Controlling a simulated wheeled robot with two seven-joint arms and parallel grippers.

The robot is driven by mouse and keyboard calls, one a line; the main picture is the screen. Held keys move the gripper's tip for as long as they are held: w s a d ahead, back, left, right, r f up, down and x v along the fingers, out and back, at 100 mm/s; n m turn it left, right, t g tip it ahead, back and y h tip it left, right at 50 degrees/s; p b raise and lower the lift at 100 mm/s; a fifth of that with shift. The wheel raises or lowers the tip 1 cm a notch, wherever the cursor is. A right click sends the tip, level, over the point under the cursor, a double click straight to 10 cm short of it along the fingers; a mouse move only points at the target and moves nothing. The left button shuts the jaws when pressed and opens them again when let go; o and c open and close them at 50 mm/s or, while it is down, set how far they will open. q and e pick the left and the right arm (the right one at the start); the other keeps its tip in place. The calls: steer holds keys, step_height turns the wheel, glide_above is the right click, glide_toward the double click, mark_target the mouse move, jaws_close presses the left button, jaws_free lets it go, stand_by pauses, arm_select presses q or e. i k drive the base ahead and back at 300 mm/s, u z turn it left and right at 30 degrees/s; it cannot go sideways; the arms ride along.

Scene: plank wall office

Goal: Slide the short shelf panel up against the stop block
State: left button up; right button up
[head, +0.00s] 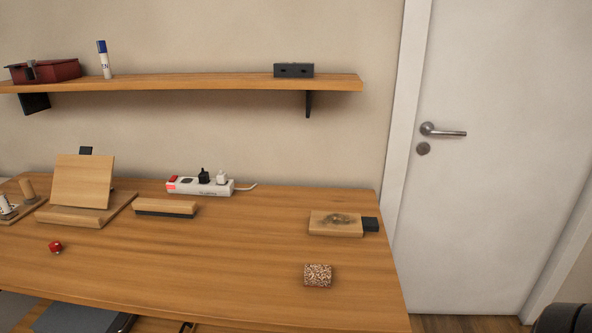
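A short light wooden panel (328,224) with a dark smudged patch on top lies flat on the right part of the desk; it looks like the shelf panel. A small dark block (370,224), which looks like the stop block, sits at the panel's right end. The two appear to meet or nearly meet; I cannot tell whether a thin gap is left. Neither of my grippers shows in the head view.
On the wooden desk (230,255) are a speckled block (318,276), a power strip (188,186), a wood-topped brush (165,207), a red knob-like object (56,247) and a wooden stand (82,182). A wall shelf (200,82) hangs above.

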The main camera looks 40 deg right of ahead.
mark_target(324, 223)
steer(key=u, duration=2.7)
steer(key=k, duration=2.35)
steer(key=z, duration=1.75)
